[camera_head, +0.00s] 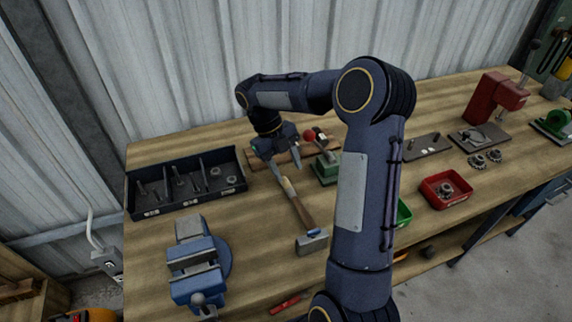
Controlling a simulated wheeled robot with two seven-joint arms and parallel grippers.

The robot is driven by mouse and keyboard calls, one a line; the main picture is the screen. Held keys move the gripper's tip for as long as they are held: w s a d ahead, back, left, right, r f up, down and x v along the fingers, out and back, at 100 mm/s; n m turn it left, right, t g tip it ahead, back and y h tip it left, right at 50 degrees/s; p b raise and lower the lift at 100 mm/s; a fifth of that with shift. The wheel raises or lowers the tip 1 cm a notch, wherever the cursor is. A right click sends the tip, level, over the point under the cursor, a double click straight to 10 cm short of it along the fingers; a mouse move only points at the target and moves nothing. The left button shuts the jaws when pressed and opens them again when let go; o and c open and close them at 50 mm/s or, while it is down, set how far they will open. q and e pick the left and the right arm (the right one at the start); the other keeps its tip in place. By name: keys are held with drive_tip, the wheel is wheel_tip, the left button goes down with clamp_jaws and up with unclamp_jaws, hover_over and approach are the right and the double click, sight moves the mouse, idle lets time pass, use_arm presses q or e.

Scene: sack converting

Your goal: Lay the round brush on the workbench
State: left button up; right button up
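My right gripper (284,166) is over the back middle of the workbench (262,270), pointing down. Its two fingers are spread apart, and I see nothing clearly held between them. I cannot make out a round brush for certain in this view. A hammer (302,213) with a wooden handle lies just in front of the gripper, its head toward the front. The handle's far end is close to the left finger; I cannot tell if they touch. A tan wooden piece (257,162) is partly hidden behind the gripper. My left gripper is out of view.
A black divided tray (187,203) with small parts is at the back left, and a blue vise (195,262) at the front left. A green-based clamp (326,170) stands right of the gripper. A red bin (446,189) is farther right. Bare wood lies between vise and hammer.

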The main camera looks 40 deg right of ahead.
drive_tip(key=shift+r, duration=0.15)
drive_tip(key=v, duration=1.2)
drive_tip(key=s+a+r+m+t, duration=0.3)
drive_tip(key=s+m, duration=0.4)
drive_tip(key=m, duration=0.3)
drive_tip(key=s+a+f+m+t+y, duration=0.2)
drive_tip(key=s+a+m, duration=0.3)
drive_tip(key=m, duration=0.8)
drive_tip(key=s+a+f+m+t+y, duration=0.3)
drive_tip(key=s+a+f+m+t, duration=0.2)
drive_tip(key=s+m, duration=0.7)
drive_tip(key=shift+a+m, duration=0.55)
drive_tip(key=shift+m, duration=0.35)
